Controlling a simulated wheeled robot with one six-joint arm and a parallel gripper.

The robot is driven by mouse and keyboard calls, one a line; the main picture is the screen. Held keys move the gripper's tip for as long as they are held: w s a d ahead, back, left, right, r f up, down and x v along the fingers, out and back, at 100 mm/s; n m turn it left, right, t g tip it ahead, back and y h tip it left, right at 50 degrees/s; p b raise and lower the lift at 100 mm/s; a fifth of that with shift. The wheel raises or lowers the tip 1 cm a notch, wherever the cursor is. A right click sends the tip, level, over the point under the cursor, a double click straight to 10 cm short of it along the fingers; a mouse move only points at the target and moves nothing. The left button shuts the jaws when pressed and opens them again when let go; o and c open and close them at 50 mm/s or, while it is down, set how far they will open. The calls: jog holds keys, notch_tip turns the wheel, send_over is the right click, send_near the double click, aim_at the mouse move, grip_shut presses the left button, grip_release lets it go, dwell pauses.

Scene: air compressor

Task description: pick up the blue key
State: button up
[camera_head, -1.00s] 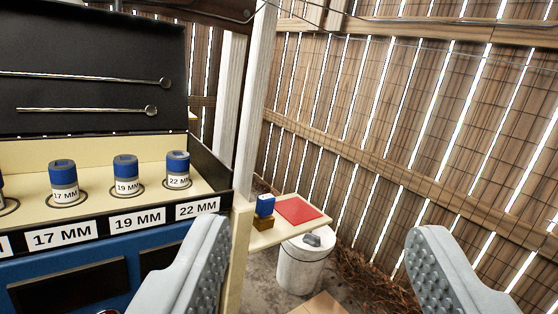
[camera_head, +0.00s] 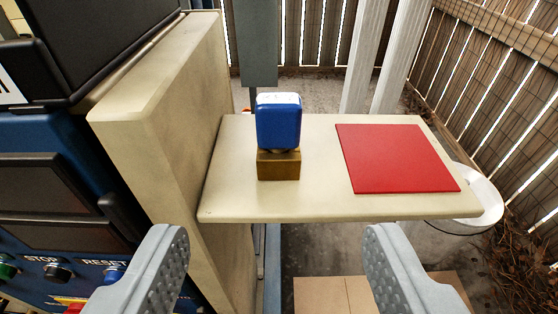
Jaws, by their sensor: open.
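The blue key (camera_head: 279,122) stands upright in a small brown block (camera_head: 278,165) on a cream side shelf (camera_head: 235,190). Its blue head faces me and has a pale top; any shaft below the head is mostly hidden by the block. My gripper (camera_head: 277,250) is open and empty, with its two grey fingers wide apart. The fingers are in front of the shelf and lower in the picture than the key, which lies beyond the gap between them.
A flat red square (camera_head: 397,158) lies on the shelf right of the key. A cream panel (camera_head: 165,120) rises at the shelf's left, beside a blue control panel with STOP and RESET buttons (camera_head: 57,272). A white bucket (camera_head: 470,195) stands behind the shelf's right end.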

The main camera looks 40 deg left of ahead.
aim_at(276, 131)
jog(key=x, duration=1.1)
jog(key=shift+w+a, duration=0.1)
jog(key=shift+r+x, duration=0.15)
jog(key=shift+x, duration=1.3)
jog(key=shift+r+x, duration=0.1)
jog(key=shift+x, duration=1.4)
jog(key=shift+w, duration=0.1)
jog(key=shift+c, duration=0.2)
jog(key=c, duration=1)
